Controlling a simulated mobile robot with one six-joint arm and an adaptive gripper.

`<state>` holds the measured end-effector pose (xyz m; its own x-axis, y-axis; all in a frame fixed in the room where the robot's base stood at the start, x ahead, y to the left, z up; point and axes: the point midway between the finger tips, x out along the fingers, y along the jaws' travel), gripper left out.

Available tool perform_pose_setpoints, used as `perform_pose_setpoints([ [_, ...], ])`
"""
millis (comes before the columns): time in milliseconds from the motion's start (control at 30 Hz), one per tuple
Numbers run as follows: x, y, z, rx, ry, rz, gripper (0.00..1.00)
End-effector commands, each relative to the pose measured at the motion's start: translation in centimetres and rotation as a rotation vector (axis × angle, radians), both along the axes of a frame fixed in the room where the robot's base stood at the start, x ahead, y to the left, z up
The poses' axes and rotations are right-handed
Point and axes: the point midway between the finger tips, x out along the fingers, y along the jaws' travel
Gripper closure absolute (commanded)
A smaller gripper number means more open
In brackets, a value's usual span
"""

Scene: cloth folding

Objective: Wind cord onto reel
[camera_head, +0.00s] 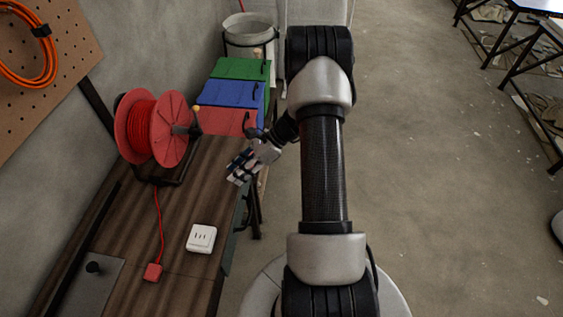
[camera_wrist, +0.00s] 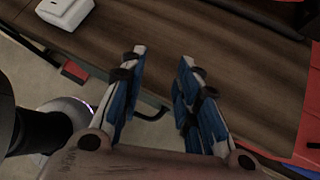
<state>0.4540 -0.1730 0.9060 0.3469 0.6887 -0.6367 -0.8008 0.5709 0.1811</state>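A red cord reel (camera_head: 176,125) stands on a dark stand at the back of the wooden bench, with red cord (camera_head: 141,127) wound on its drum. A crank with a light knob (camera_head: 196,108) sticks out from its right side. A free length of cord runs down the bench to a red plug end (camera_head: 153,272). My gripper (camera_head: 239,168) is at the bench's right edge, right of and below the reel, apart from the crank. In the wrist view its two fingers (camera_wrist: 160,72) are spread with only bench between them.
A white socket box (camera_head: 201,238) sits on the bench (camera_head: 184,205); it also shows in the wrist view (camera_wrist: 66,12). Red, blue (camera_head: 229,93) and green boxes stand beyond the reel. A white bin (camera_head: 249,33) is behind them. A pegboard with orange cable (camera_head: 30,60) hangs left.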

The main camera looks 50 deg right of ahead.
Motion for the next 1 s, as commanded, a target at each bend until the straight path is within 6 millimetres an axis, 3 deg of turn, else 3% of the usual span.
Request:
perform_pose_setpoints([
  [167, -2.6, -1.2, -1.3, -0.261, 0.069, 0.146, 0.70],
  [400, -4.6, -5.1, -3.4, -0.524, 0.128, 0.227, 0.70],
  [800, -4.9, -12.3, -5.5, -0.890, 0.123, 0.266, 0.70],
  [1000, -4.2, -14.2, -5.5, -0.996, 0.088, 0.275, 0.70],
])
